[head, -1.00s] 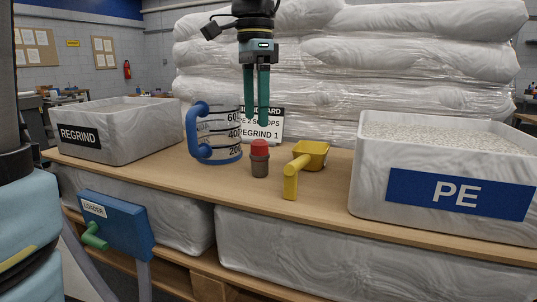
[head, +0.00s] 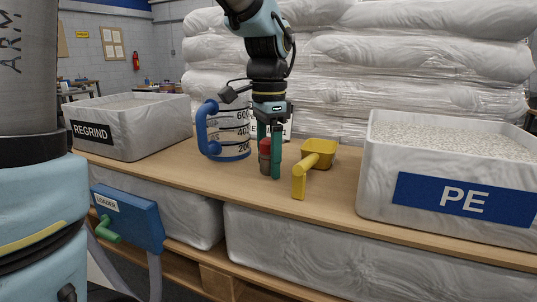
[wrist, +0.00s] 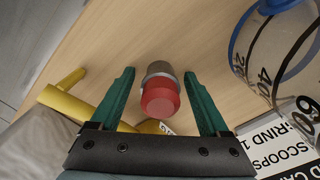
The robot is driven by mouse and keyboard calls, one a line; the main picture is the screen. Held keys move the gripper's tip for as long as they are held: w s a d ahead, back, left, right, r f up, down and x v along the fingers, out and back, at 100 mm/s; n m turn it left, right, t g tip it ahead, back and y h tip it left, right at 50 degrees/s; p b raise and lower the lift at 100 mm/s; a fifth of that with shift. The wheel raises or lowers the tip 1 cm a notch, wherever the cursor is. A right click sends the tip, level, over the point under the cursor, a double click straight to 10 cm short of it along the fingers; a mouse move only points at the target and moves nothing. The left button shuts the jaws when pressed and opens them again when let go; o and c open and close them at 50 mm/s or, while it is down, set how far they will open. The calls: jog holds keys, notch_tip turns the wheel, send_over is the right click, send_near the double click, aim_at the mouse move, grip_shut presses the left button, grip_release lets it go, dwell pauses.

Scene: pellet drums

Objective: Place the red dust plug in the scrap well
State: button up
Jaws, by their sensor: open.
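The dust plug (head: 265,147), with a red top and a grey-brown lower part, stands upright on the wooden table top. It also shows in the wrist view (wrist: 160,96). My gripper (head: 269,168) is lowered over it, fingers pointing down. In the wrist view my gripper (wrist: 159,75) is open, with one green finger on each side of the plug and a visible gap at both sides. In the head view one finger partly covers the plug. I cannot make out anything marked as a scrap well.
A blue-handled measuring jug (head: 228,137) stands left of the plug. A yellow scoop (head: 319,150) lies close on its right. A REGRIND bin (head: 140,133) is at the left, a PE bin (head: 380,190) at the right. A sign (wrist: 290,140) stands behind.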

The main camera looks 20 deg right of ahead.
jog(key=shift+c, duration=0.2)
grip_shut()
dwell(0.4)
